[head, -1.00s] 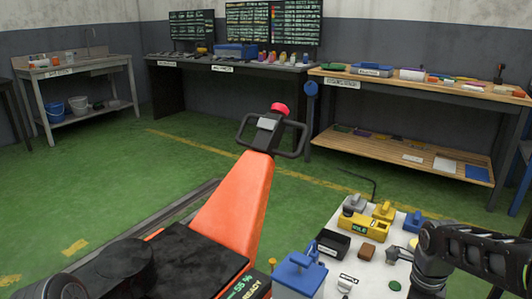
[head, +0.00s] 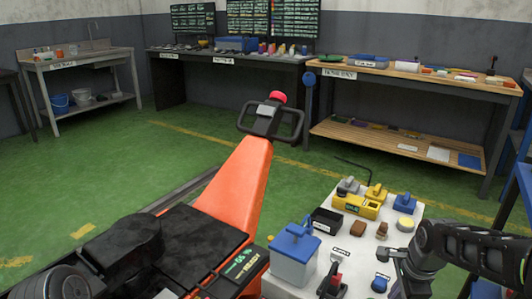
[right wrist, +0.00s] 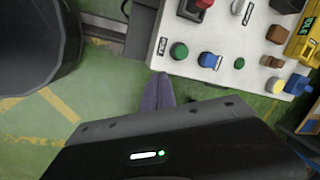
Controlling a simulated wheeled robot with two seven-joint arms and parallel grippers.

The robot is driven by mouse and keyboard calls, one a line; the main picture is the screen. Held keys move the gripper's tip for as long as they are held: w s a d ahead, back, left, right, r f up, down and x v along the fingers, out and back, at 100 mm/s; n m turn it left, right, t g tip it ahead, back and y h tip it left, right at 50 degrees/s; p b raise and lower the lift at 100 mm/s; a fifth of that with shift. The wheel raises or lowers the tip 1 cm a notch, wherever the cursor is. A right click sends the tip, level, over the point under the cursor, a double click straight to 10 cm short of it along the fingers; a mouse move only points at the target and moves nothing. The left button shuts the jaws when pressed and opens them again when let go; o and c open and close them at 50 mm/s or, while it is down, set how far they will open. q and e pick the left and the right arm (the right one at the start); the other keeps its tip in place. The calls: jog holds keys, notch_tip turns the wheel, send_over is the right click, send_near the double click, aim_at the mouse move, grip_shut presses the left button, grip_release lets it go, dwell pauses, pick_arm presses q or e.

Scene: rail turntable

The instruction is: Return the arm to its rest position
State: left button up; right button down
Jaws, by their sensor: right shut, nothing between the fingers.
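My right arm enters from the right edge in the head view, with its gripper (head: 388,262) over the right front part of a white panel (head: 352,260). In the right wrist view the fingers (right wrist: 160,92) lie together, shut and empty, beside the panel's edge over green floor. The panel carries a blue-lidded grey box (head: 293,262), a black bin (head: 326,221), a yellow unit (head: 357,206) and several knobs and buttons. The fingers hold none of these. My left gripper is not in view.
An orange post (head: 238,185) with a black handle stands left of the panel. Workbenches line the back wall, including a wooden one (head: 415,75) at the right. Blue framing (head: 524,180) stands at the right edge. Green floor at the left is open.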

jog(key=w+a+f+n+t+y, duration=0.2)
jog(key=a+f+n, duration=1)
jog(key=a+f, duration=0.15)
jog(key=s+a+f+n+g+y, duration=0.1)
jog(key=s+a+f+n, duration=0.1)
jog(key=s+a+f, duration=0.4)
jog(key=s+a+f+n+g, duration=0.1)
jog(key=s+a+f+n, duration=0.1)
jog(key=s+f, duration=0.45)
jog(key=s+a+f+n+g+y, duration=0.1)
jog(key=s+a+f+n, duration=0.1)
jog(key=s+a+f, duration=0.45)
jog(key=s+d+r+p, duration=0.1)
jog(key=s+r+p, duration=0.2)
jog(key=r+p, duration=2)
notch_tip(320, 180, up, 3)
jog(key=shift+s+f+g, duration=0.1)
jog(key=shift+s+g, duration=0.05)
jog(key=shift+g, duration=0.25)
jog(key=shift+f, duration=0.1)
